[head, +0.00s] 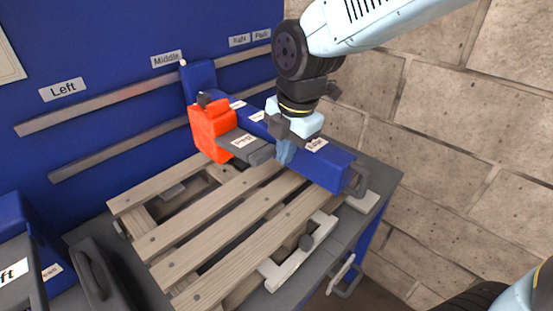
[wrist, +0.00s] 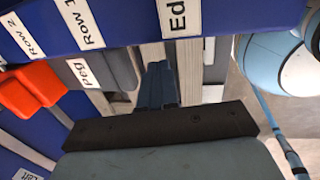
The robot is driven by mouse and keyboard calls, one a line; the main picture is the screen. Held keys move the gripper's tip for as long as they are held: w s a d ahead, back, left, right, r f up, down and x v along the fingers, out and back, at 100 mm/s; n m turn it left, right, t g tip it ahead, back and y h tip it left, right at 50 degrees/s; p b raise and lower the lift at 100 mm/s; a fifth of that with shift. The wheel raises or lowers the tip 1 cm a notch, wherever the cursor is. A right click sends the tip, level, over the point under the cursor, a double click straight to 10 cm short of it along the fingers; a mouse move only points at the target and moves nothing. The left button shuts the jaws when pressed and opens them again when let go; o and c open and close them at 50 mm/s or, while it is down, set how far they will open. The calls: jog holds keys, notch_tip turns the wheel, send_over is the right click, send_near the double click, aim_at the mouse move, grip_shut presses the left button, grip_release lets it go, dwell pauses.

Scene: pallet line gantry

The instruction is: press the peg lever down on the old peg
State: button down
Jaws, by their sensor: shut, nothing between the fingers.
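The peg lever (head: 256,151) is a dark grey bar with a "Peg" label, sticking out from an orange-red block (head: 210,131) on the blue gantry beam (head: 326,168). My gripper (head: 284,157) points down just right of the lever's free end, in front of the beam; its blue fingers are shut and empty. The wrist view shows the lever (wrist: 112,66) left of my closed fingers (wrist: 157,88), with a narrow gap seeming to lie between them. The old peg cannot be made out; the lever and block may hide it.
A slatted wooden pallet (head: 207,226) lies below on the grey table. Beam labels read "Row 2", "Row 1" and "Edge". A blue wall with rails (head: 100,113) stands behind, a stone wall right.

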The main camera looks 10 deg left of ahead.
jog(key=r, duration=0.1)
jog(key=d+r, duration=0.1)
jog(key=s+r, duration=0.1)
jog(key=shift+s+d+r, duration=0.1)
jog(key=shift+d+r, duration=0.1)
jog(key=shift+d, duration=0.2)
jog(key=w+d+r+m, duration=0.1)
jog(key=d+m, duration=0.1)
jog(key=d, duration=0.1)
jog(key=w+d+m, duration=0.1)
jog(key=d+m, duration=0.2)
jog(key=w+d+r+m+t, duration=0.1)
jog(key=d+m, duration=0.1)
jog(key=shift+d+r, duration=0.3)
jog(key=shift+d, duration=0.1)
jog(key=s+d+r+m+t+h, duration=0.1)
jog(key=s+d+m, duration=0.1)
jog(key=d+m, duration=0.9)
jog(key=s+d+r+m+t+h, duration=0.1)
jog(key=s+d+r+m+t, duration=0.1)
jog(key=d+m, duration=0.9)
jog(key=shift+r+m, duration=0.15)
jog(key=shift+m, duration=0.25)
